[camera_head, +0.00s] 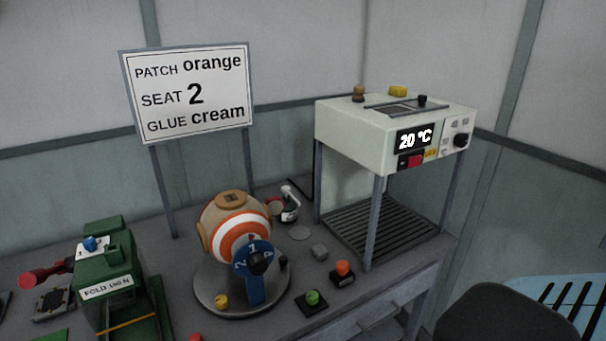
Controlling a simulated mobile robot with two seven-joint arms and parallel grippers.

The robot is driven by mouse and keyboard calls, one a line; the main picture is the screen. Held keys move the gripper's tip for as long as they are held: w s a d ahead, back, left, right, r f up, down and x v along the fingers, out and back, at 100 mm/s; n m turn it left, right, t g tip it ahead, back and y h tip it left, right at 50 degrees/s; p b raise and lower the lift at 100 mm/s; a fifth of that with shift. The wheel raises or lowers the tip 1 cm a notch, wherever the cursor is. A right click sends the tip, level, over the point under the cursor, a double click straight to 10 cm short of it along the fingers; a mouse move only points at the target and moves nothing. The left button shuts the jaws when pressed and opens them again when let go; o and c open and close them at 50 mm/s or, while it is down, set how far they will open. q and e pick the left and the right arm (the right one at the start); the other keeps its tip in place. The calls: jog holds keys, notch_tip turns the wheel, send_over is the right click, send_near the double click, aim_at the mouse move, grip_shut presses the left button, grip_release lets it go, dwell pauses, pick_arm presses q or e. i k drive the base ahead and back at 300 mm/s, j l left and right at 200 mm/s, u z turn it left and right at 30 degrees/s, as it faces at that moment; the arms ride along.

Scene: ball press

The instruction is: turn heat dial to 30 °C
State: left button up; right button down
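The pale heater box (350,126) stands on legs at the right of the bench. Its black display (414,139) reads 20 °C. The black heat dial (461,140) sits on a white panel at the right end of the box front, with small marks above it that are too small to read. A red switch (411,161) and a yellow label (431,154) are below the display. Neither of my grippers is in view, and nothing touches the dial.
A dark slatted rack (385,235) lies under the box. An orange-and-white ball (224,214) sits on a round stand behind a blue numbered dial (256,285). A green press (110,285) is at left. A sign (190,93) reads orange, 2, cream. A dark rounded shape (500,318) fills the lower right.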

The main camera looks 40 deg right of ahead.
aim_at(461, 140)
jog(key=i+j, duration=0.1)
jog(key=j, duration=0.25)
jog(key=j+z, duration=0.25)
jog(key=z, duration=1.45)
jog(key=i, duration=0.05)
